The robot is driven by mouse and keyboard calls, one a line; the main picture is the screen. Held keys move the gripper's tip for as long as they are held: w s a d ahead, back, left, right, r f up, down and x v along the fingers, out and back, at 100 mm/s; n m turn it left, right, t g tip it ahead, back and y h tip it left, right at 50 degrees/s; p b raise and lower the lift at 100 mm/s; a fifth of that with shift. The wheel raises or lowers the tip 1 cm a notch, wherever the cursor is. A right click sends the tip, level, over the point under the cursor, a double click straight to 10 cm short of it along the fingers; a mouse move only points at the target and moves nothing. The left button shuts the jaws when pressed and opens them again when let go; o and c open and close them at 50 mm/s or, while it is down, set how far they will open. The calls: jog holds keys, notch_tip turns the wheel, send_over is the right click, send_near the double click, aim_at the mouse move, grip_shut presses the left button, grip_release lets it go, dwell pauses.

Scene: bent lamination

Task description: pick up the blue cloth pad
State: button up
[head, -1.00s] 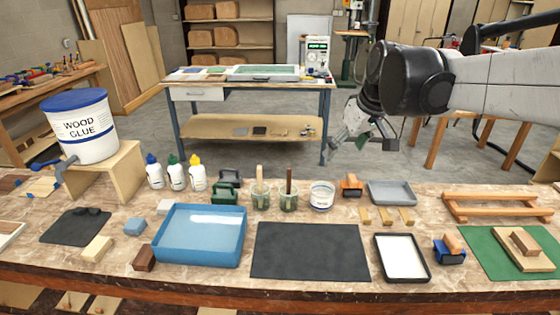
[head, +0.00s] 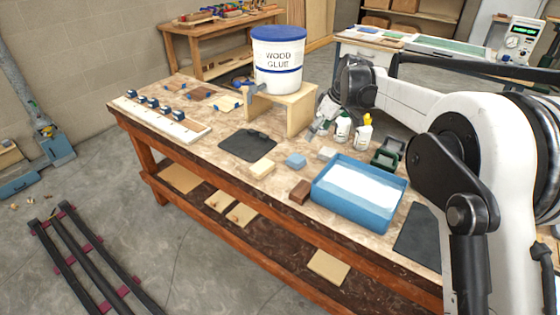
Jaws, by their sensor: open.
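The blue cloth pad (head: 296,160) is a small light-blue block-like pad lying on the bench, left of the blue tray. Its top and front are in clear view. My gripper (head: 318,127) is small in this view, pointing down behind the pad, between the glue stand and the white bottles. It is apart from the pad, with its jaws open and nothing seen in them.
A cream block (head: 262,167), a brown block (head: 300,191) and a pale block (head: 327,153) lie near the pad. The blue tray (head: 335,199) is to the right. The glue bucket (head: 277,62) stands on a wooden stand (head: 299,116) behind. A dark mat (head: 247,145) is left.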

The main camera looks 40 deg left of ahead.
jog(key=s+a+f, duration=0.1)
jog(key=a+f, duration=0.1)
jog(key=a, duration=0.1)
send_over(296, 158)
jog(key=d, duration=0.2)
jog(key=shift+n, duration=0.3)
jog(key=f, duration=0.6)
jog(key=shift+w+a+f, duration=0.2)
jog(key=shift+w+a, duration=0.05)
jog(key=shift+w, duration=0.1)
jog(key=shift+d+x, duration=0.15)
jog(key=shift+x, duration=1.45)
jog(key=shift+d+x, duration=0.2)
jog(key=shift+x, duration=1.35)
jog(key=shift+s+f, duration=0.1)
jog(key=shift+s, duration=0.1)
jog(key=shift+c, duration=0.2)
jog(key=c, duration=1)
